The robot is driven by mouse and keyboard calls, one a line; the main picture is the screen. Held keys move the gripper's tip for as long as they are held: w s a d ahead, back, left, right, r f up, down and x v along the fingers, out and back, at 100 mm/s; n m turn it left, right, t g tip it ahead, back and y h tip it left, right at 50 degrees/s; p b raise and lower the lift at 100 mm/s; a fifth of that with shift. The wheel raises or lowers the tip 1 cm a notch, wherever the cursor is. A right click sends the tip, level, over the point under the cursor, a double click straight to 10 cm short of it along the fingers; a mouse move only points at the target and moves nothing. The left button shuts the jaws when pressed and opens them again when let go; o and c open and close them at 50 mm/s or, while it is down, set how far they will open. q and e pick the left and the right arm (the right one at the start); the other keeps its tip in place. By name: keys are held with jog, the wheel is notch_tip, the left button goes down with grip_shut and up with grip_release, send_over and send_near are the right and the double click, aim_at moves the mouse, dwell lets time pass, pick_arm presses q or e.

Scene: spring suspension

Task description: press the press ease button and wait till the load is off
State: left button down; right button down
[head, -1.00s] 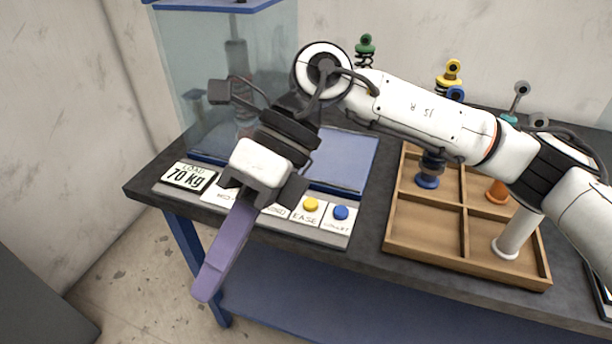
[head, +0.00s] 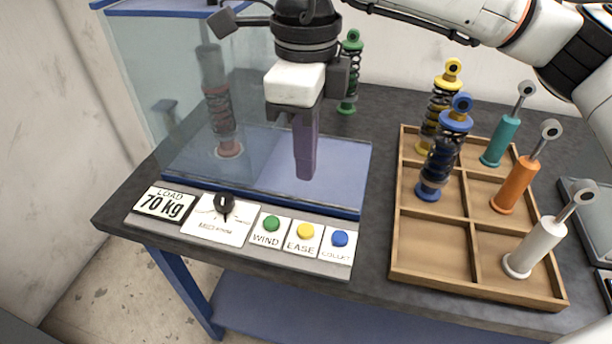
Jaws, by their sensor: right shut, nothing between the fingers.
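The press control strip runs along the table's front left. Its yellow EASE button (head: 305,231) sits between the green WIND button (head: 271,223) and the blue COLLET button (head: 340,238). The load display (head: 164,203) reads 70 kg. The press (head: 222,95) stands behind a clear guard, with a red spring unit (head: 217,120) under its ram. My right gripper (head: 306,178) points down above the blue press bed (head: 345,165), behind the buttons, shut and empty. It appears apart from the EASE button. My left gripper is not in view.
A black selector knob (head: 224,204) sits left of the buttons. A wooden tray (head: 430,270) to the right holds blue and yellow spring units and teal, orange and white dampers. A green spring unit (head: 350,75) stands behind my gripper. Dark table top separates strip and tray.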

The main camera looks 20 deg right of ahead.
aim_at(306, 229)
notch_tip(306, 229, down, 13)
jog(key=shift+r+p, duration=0.15)
jog(key=shift+p, duration=0.55)
